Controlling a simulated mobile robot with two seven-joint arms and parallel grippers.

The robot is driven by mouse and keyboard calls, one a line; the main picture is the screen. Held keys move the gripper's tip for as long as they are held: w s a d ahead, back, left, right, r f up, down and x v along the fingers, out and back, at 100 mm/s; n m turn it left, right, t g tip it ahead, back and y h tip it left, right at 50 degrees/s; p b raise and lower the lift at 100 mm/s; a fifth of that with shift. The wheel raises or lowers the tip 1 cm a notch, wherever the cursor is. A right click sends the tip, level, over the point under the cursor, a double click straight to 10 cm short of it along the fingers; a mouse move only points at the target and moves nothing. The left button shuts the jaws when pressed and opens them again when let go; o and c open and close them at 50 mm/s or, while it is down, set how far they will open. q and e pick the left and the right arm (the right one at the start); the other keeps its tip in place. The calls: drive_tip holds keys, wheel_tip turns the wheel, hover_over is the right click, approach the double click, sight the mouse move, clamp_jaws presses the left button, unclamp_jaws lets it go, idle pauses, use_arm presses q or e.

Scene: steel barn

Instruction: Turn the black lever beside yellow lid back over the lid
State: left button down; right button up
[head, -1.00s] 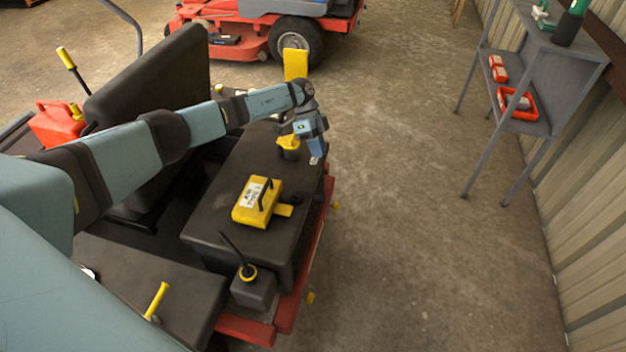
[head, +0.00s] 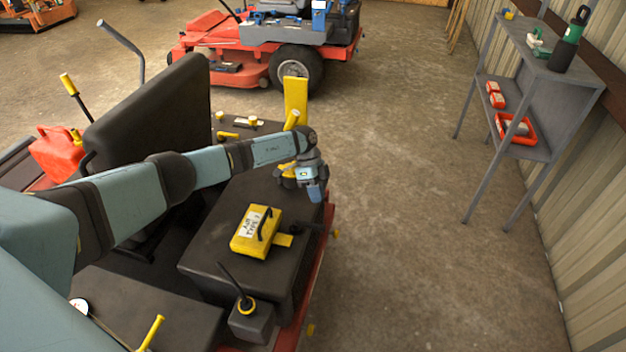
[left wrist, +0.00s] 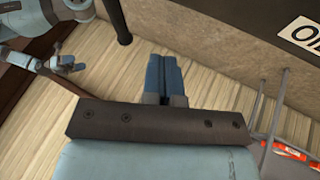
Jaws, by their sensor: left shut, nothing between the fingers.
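A yellow lid (head: 287,168) sits at the far end of the black hood, partly hidden behind my left wrist. My left gripper (head: 316,195) is just right of it, pointing down, shut and empty. Its two blue fingers (left wrist: 165,76) lie together in the left wrist view. I cannot make out the black lever beside this lid; my wrist may cover it. Neither lid nor lever can be recognised in the left wrist view. What looks like my right arm's end (left wrist: 66,65) shows at the upper left there, its jaws unclear.
A yellow box (head: 250,241) with a black handle lies on the hood (head: 213,247). A black stick on a small block (head: 248,322) stands nearer. A yellow upright panel (head: 295,95) rises behind my wrist. A grey shelf (head: 568,75) stands right; the floor between is clear.

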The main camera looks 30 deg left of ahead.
use_arm(q)
drive_tip(key=shift+s+d+f+p, duration=0.2)
drive_tip(key=shift+s+d+f, duration=0.2)
drive_tip(key=shift+s, duration=0.35)
drive_tip(key=shift+s+d+f+p, duration=0.25)
drive_tip(key=shift+s+f, duration=0.25)
drive_tip(key=shift+s, duration=0.25)
drive_tip(key=shift+s+d+f+p, duration=0.15)
drive_tip(key=shift+s+d+f, duration=0.25)
drive_tip(key=shift+s, duration=0.35)
drive_tip(key=shift+a, duration=0.1)
